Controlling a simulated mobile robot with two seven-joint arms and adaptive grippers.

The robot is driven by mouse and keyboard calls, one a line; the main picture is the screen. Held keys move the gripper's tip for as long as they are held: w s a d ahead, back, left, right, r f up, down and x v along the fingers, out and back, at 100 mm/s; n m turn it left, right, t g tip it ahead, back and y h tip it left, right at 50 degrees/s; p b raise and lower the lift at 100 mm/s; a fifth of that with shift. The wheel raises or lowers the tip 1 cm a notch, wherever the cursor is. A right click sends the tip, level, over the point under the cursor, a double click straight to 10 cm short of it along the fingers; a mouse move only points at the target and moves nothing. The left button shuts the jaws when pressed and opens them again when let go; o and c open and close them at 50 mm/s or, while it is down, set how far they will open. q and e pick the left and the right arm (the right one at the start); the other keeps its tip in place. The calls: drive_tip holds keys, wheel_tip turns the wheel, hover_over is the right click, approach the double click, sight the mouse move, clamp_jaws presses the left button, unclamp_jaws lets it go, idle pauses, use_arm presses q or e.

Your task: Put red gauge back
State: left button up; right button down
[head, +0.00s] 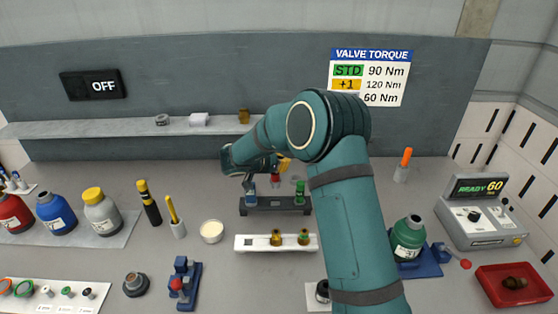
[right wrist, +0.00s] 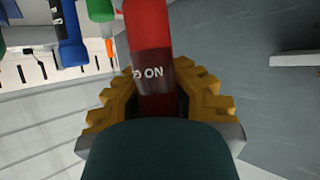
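The red gauge (right wrist: 155,70) stands between the yellow fingers of my right gripper in the right wrist view, with a dark band lettered "ON". The fingers (right wrist: 160,108) appear closed on it from both sides. In the head view my right gripper (head: 277,166) is over the dark rack (head: 275,210), with the red gauge (head: 275,181) below it at the rack's middle. I cannot tell whether its lower end is in a slot. A blue gauge (head: 250,200) is at the rack's left and a green gauge (head: 300,188) at its right. My left gripper is out of view.
A white block (head: 262,243) with brass fittings lies in front of the rack. A white bowl (head: 211,231) and a yellow marker (head: 172,210) stand left. A green bottle (head: 408,240), a torque station (head: 485,215) and a red tray (head: 515,290) are right. A wall shelf (head: 100,129) runs behind.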

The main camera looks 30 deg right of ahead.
drive_tip(key=shift+w+f+b, duration=0.1)
drive_tip(key=shift+f+b, duration=2.25)
drive_tip(key=shift+f, duration=0.6)
drive_tip(key=shift+p, duration=0.8)
drive_tip(key=shift+d+p, duration=0.1)
drive_tip(key=shift+p, duration=0.5)
drive_tip(key=shift+f, duration=1.65)
